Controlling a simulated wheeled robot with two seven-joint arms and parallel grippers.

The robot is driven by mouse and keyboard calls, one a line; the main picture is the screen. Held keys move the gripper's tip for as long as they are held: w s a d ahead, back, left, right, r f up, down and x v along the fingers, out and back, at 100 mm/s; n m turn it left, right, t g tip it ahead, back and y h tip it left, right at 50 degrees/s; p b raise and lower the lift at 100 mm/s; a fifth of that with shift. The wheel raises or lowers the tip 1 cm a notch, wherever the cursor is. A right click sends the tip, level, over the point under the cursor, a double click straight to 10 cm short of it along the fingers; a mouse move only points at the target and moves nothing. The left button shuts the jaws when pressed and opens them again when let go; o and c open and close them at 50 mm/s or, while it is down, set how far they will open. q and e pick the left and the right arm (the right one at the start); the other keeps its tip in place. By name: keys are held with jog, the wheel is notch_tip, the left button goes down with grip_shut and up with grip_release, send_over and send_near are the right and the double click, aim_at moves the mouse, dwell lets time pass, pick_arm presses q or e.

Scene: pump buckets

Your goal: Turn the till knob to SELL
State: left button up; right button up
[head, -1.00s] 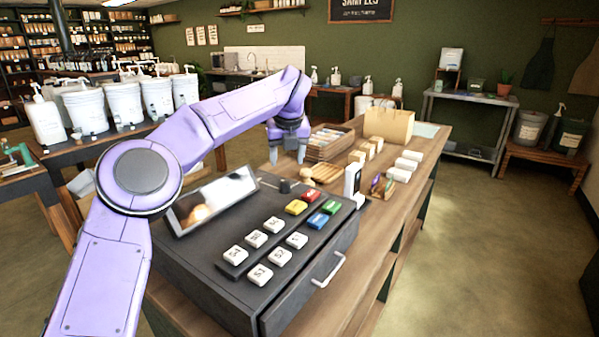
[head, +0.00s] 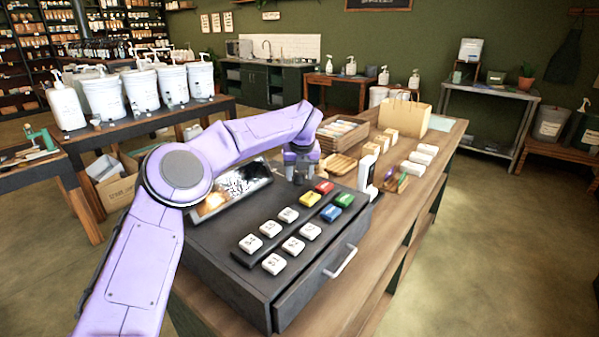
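The black till (head: 225,245) stands on the wooden counter, with white keys and red, yellow, green and blue keys on top and a tilted display (head: 238,187) at its back. My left arm comes in from the left and arches over the till. My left gripper (head: 299,176) points down at the back of the till's top, right of the display and behind the coloured keys. It covers the spot where the small dark knob stands, so I cannot make out the knob, its setting or any grip on it. My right gripper is out of view.
A white card reader (head: 367,177) stands just right of the till. Farther back on the counter are a wooden tray (head: 341,132), several small boxes and a paper bag (head: 404,116). White pump buckets (head: 141,90) stand on a table at the left.

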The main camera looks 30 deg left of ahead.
pick_arm(q)
jog(key=c, duration=0.6)
jog(key=shift+c, duration=0.2)
jog(key=shift+m, duration=0.4)
jog(key=m+p, duration=0.1)
jog(key=m+h+p, duration=0.1)
jog(key=m, duration=0.1)
jog(key=shift+a+r+m+t, duration=0.2)
jog(key=shift+m+t, duration=0.1)
jog(key=shift+t, duration=0.1)
jog(key=m+h+p, duration=0.2)
jog(key=m+p, duration=0.2)
jog(key=m, duration=0.1)
jog(key=shift+a+p, duration=0.1)
jog(key=shift+p, duration=0.25)
jog(key=m+h+p, duration=0.1)
jog(key=m+p, duration=0.1)
jog(key=m, duration=0.2)
jog(key=shift+a+h, duration=0.1)
jog(key=shift+h, duration=0.3)
jog(key=shift+f+m+g+h+p, duration=0.1)
jog(key=shift+m+g+h+p, duration=0.25)
jog(key=shift+m+p, duration=0.6)
jog(key=shift+f+m+g+h+p, duration=0.1)
jog(key=shift+m+g+h+p, duration=0.3)
jog(key=shift+m, duration=0.95)
jog(key=o, duration=1)
jog(key=shift+a, duration=0.1)
